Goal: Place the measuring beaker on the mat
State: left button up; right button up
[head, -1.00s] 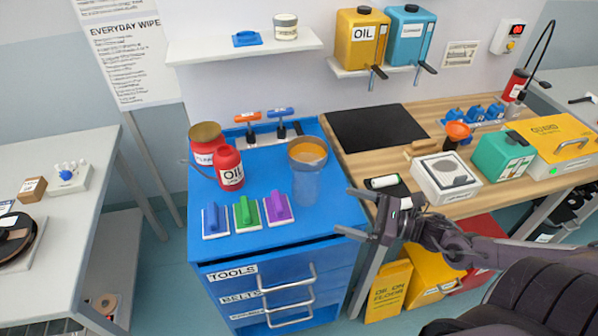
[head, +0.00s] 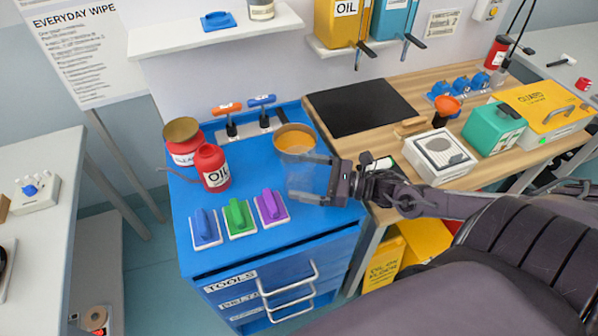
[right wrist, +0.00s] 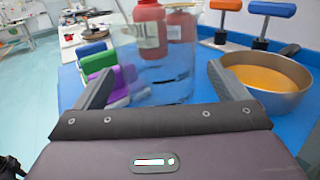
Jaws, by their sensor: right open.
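The clear measuring beaker (head: 301,186) stands on the blue tool cabinet's top, near its right side, just in front of the bowl of orange liquid. It also shows in the right wrist view (right wrist: 165,82), see-through, with a red bottle visible behind it. My right gripper (head: 316,178) is open at the beaker, with one finger on each side of it; I cannot tell whether they touch it. The black mat (head: 362,107) lies flat and bare on the wooden bench, behind and to the right of the beaker. My left gripper is not in view.
The bowl (head: 295,137) stands close behind the beaker. Red bottles (head: 212,170) and coloured-handled blocks (head: 239,217) are to the left on the cabinet. A white boxed device (head: 439,154) sits right of the mat. Oil dispensers (head: 343,25) hang above the mat.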

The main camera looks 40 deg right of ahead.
aim_at(293, 174)
jog(key=shift+x, duration=1.6)
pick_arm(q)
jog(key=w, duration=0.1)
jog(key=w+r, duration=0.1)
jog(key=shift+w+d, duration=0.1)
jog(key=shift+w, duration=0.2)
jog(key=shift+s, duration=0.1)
pick_arm(e)
jog(key=c, duration=0.4)
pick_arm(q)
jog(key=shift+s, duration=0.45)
pick_arm(e)
jog(key=c, duration=0.7)
jog(key=shift+c, duration=0.3)
